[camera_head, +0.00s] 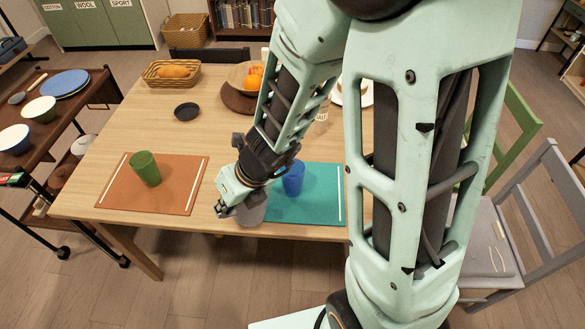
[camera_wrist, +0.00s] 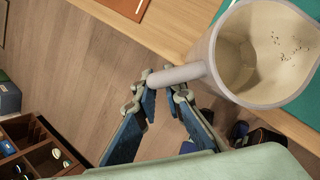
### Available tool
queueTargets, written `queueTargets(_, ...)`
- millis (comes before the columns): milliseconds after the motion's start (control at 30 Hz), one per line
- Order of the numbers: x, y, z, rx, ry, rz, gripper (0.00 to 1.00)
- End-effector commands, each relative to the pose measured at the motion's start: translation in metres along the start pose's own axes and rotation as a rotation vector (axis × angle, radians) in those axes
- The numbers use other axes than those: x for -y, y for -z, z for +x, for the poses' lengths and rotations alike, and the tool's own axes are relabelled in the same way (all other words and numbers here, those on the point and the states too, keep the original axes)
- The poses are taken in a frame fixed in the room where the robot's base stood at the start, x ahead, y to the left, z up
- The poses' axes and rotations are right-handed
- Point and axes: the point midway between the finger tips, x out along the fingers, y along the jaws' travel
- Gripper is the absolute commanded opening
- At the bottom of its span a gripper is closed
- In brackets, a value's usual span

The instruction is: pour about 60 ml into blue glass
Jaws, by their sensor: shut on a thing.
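The blue glass (camera_head: 293,179) stands upright on the teal placemat (camera_head: 322,193), just right of my gripper (camera_head: 228,208) in the head view. My gripper (camera_wrist: 163,90) is shut on the handle (camera_wrist: 176,76) of a pale grey pitcher (camera_wrist: 232,75). In the wrist view I look into the pitcher's open mouth; small dark specks show on its inner wall, and I cannot tell the liquid level. In the head view the pitcher (camera_head: 252,214) is partly hidden by my gripper, near the table's front edge. I cannot tell whether it touches the table.
A green glass (camera_head: 145,168) stands on an orange placemat (camera_head: 182,194) to the left. A small dark dish (camera_head: 187,111), a bread basket (camera_head: 171,73) and a bowl of oranges (camera_head: 246,75) are farther back. Chairs stand at the right. The table's middle left is clear.

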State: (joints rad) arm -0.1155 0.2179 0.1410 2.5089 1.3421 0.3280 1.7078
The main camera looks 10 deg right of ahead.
Motion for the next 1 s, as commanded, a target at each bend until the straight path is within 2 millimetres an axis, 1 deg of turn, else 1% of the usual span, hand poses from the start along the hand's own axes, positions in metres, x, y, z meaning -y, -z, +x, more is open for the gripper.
queueTargets(233, -0.008, 0.005, 0.014, 0.001, 0.112, -0.056, 0.00)
queueTargets(533, -0.010, 0.012, 0.030, 0.001, 0.235, -0.106, 0.00)
queueTargets(800, -0.010, 0.014, 0.035, 0.003, 0.291, -0.127, 0.00)
queueTargets(1000, -0.011, 0.014, 0.036, 0.003, 0.297, -0.130, 0.00)
